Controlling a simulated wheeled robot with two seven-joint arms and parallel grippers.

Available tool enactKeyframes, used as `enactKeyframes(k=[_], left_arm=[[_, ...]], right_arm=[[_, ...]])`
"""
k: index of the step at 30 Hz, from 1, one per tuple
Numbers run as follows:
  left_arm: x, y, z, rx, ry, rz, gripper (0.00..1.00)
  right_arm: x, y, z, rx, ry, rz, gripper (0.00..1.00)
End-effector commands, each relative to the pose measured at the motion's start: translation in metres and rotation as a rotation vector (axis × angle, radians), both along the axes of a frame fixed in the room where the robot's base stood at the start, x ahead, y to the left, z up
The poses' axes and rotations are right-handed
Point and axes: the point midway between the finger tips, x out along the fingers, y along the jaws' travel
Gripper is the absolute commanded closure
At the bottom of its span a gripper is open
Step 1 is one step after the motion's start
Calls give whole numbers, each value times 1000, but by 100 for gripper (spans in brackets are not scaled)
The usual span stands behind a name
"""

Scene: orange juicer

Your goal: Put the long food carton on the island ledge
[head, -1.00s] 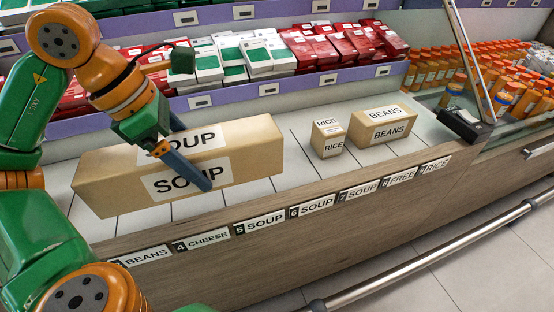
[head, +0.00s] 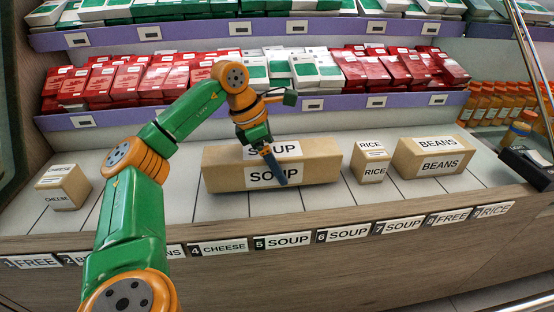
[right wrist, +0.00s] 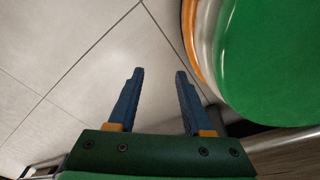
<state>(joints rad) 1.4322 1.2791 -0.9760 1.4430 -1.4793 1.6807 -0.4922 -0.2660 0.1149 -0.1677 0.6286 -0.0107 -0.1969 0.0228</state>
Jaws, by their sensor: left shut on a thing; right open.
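The long food carton (head: 222,177), a tan box labelled SOUP on its top and front, is at the island ledge (head: 330,200) in the head view. It lies lengthwise, roughly along the ledge front, behind the SOUP tags. I cannot tell whether its base fully touches the surface. My left gripper (head: 272,160) is shut across the carton near its middle, one blue finger down the front face; the other finger is mostly hidden. My right gripper (right wrist: 159,75) is open and empty over the floor in the right wrist view.
A RICE box (head: 371,162) stands close to the carton's right end, with a BEANS box (head: 432,156) beyond it. A CHEESE box (head: 63,187) stands far left. Stocked shelves rise behind. A black device (head: 527,168) sits at the right.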

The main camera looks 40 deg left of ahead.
Motion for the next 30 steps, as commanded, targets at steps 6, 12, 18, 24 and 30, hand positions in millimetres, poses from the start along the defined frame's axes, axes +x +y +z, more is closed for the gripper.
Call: enactKeyframes(k=[6,12,18,24,30], left_arm=[[0,0,-15,-1,-1,0,86],[-1,0,-15,-1,-1,1,86],[-1,0,-17,0,0,1,0],[0,0,-11,-2,-1,1,0],[-14,11,38,-2,-5,2,0]], right_arm=[[25,-2,-9,-7,-25,-3,50],[24,0,-9,-5,-22,-2,50],[24,1,-9,-3,-19,-2,50],[24,1,-6,-3,-23,-2,50],[6,-7,10,-11,-10,0,50]])
